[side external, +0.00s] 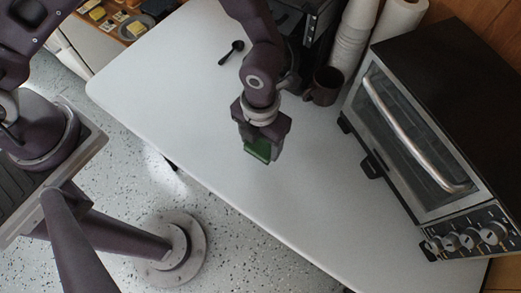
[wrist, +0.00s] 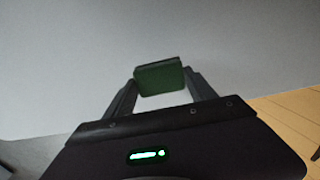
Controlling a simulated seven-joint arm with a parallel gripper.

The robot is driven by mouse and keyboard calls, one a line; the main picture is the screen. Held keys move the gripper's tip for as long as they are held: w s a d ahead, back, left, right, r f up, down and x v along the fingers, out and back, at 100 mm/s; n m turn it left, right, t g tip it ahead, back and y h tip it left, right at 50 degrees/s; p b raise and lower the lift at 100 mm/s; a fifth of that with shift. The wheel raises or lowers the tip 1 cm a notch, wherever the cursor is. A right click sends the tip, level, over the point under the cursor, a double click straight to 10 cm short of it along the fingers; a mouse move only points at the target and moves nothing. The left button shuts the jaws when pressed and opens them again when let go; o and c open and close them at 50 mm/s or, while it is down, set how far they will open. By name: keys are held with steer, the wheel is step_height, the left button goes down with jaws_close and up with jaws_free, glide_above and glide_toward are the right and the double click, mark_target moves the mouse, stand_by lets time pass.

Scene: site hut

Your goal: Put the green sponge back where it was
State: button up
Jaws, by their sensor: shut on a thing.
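The green sponge (side external: 258,151) is held between the fingers of my gripper (side external: 261,141) over the white table (side external: 180,90). In the wrist view the sponge (wrist: 160,77) sits between the two fingertips of my gripper (wrist: 161,84), with pale table surface beyond it. My gripper is shut on it. The fingers hide part of the sponge in the side view. I cannot tell exactly how high it is above the table.
A toaster oven (side external: 420,130) stands at the right. A dark mug (side external: 325,86), stacked white cups (side external: 349,45) and a paper roll (side external: 398,22) stand at the back. A black spoon (side external: 232,51) lies on the table. The table's left part is clear.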

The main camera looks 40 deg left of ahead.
mark_target(260, 152)
steer(key=shift+f, duration=2.2)
steer(key=shift+f, duration=0.1)
steer(key=o, duration=1.3)
